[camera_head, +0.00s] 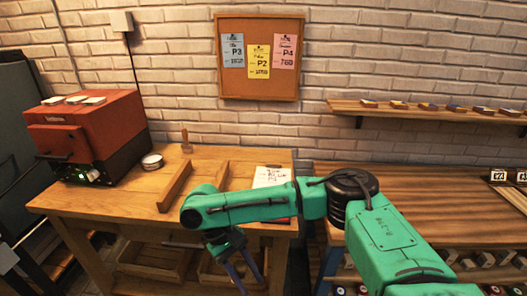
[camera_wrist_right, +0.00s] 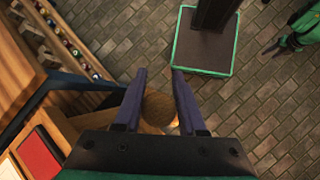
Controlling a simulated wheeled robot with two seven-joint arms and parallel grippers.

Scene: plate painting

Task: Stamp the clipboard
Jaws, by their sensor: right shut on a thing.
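The clipboard (camera_head: 271,175) lies on the left wooden workbench, with a white handwritten sheet on it; my right arm hides its lower part. My right gripper (camera_head: 240,272) hangs in front of the bench's front edge, pointing down. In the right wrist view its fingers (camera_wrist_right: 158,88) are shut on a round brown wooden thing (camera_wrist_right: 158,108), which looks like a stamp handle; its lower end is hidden. A small wooden-handled thing (camera_head: 186,142) stands at the back of the bench. A green arm end, apparently my left gripper (camera_wrist_right: 279,42), shows in the wrist view; its jaws are unclear.
A red oven-like box (camera_head: 95,125) stands on the bench's left, beside a round white tin (camera_head: 152,161). Wooden rails (camera_head: 175,187) lie mid-bench. A second bench (camera_head: 430,190) is to the right. Coloured cards hang on a corkboard (camera_head: 258,88). A red panel (camera_wrist_right: 38,152) shows in the wrist view.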

